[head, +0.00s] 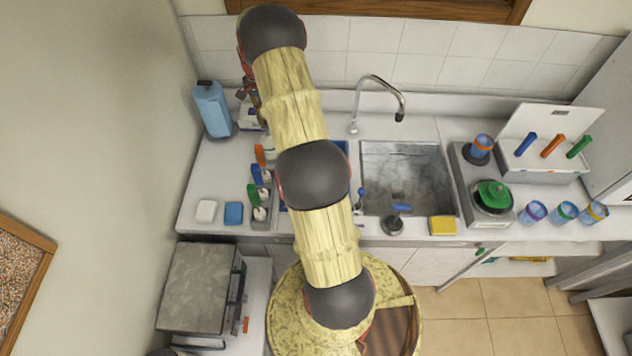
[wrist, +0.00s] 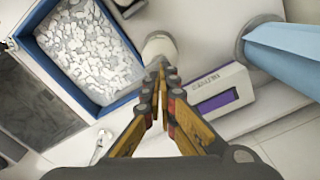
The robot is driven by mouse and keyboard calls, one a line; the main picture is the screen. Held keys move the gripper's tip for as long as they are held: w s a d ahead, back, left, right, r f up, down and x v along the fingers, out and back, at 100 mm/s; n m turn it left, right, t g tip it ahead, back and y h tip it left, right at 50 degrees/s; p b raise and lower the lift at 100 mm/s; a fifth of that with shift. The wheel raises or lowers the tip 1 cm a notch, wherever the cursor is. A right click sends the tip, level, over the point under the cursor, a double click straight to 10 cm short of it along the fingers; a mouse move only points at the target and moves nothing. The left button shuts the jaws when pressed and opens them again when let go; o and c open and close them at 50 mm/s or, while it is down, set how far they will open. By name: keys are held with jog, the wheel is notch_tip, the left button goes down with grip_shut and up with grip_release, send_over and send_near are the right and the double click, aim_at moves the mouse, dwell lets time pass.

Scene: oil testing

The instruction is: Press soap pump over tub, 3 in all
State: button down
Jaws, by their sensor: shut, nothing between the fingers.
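The tub (wrist: 43,62) has a blue rim and a pale bottom or contents with white, foam-like patches. It fills the upper left of the wrist view; in the head view my arm mostly hides it, with a blue edge (head: 344,147) showing. A white round-topped thing (wrist: 158,44), probably the soap pump, stands beside the tub's right edge in the wrist view. My gripper (wrist: 168,74) is shut and empty, its tips overlapping the lower edge of this white thing. I cannot tell whether they touch. The pump's lower body and spout are not clear.
A white device with a purple display (wrist: 217,101) lies right of my fingers. A blue roll or bottle (head: 212,108) stands at the counter's left end. The sink (head: 405,180) and curved faucet (head: 386,88) are right of my arm.

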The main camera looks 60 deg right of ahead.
jog(key=shift+f+b, duration=0.8)
jog(key=shift+f, duration=0.75)
jog(key=shift+r+p, duration=0.65)
jog(key=shift+r, duration=1)
notch_tip(320, 180, up, 6)
jog(key=p, duration=0.2)
jog(key=shift+p, duration=0.3)
